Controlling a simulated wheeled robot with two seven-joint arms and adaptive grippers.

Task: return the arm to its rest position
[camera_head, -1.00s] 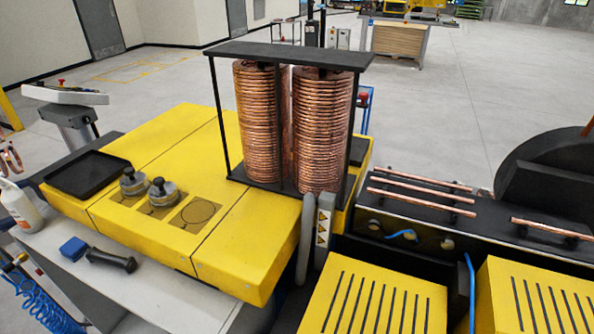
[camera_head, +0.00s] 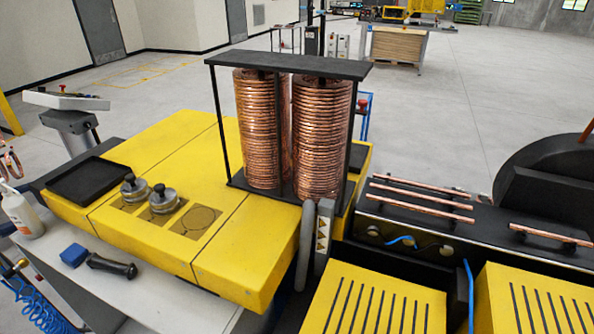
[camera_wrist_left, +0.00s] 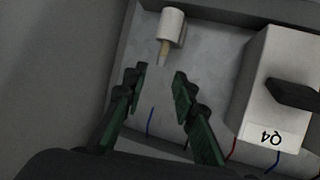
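My left gripper (camera_wrist_left: 160,82) shows only in the left wrist view. Its two dark green fingers are apart, with nothing between them. Beyond the fingertips is a pale cylinder (camera_wrist_left: 172,27) with a thin tan rod sticking out of it. A white block labelled Q4 (camera_wrist_left: 273,90) with a black handle stands to the right of the fingers. Neither arm nor gripper shows in the head view, and my right gripper is in no view.
In the head view, copper coils (camera_head: 320,135) stand in a black rack on a yellow machine (camera_head: 240,220). Copper tubes (camera_head: 425,195) lie on a black bench at right. A black tray (camera_head: 88,182), weights (camera_head: 162,199), a blue block (camera_head: 74,255) and a bottle (camera_head: 22,212) are at left.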

